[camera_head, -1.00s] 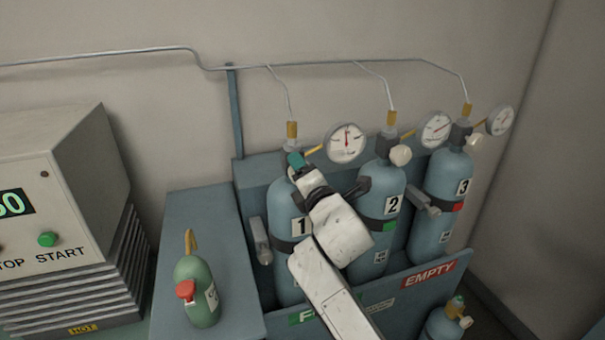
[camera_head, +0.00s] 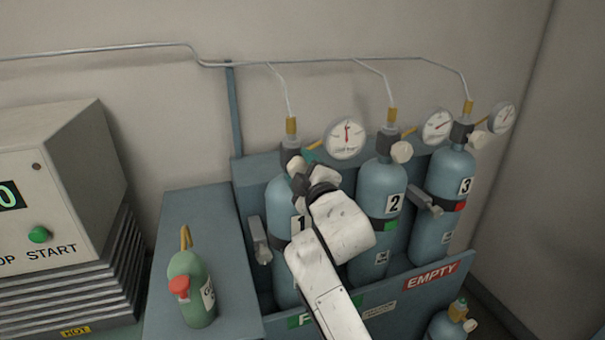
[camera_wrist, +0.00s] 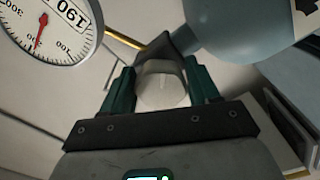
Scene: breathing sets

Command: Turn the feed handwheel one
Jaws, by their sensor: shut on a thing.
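Cylinder one (camera_head: 280,205) is a blue bottle with a "1" label, at the left of the rack. Its off-white handwheel (camera_wrist: 161,88) sits between the green fingers of my gripper (camera_wrist: 160,72) in the wrist view. My gripper is shut on this handwheel, one finger on each side. In the head view my gripper (camera_head: 305,160) is at the valve of cylinder one, and my wrist and hand hide the handwheel there. The pressure gauge (camera_head: 346,138) of cylinder one is beside the valve, and it also shows in the wrist view (camera_wrist: 50,28).
Cylinder two (camera_head: 378,190) and cylinder three (camera_head: 441,190) stand to the right, each with its own gauge and handwheel. A green bottle (camera_head: 190,290) with a red knob stands on the blue bench (camera_head: 200,215) at left. A START machine (camera_head: 60,190) is further left.

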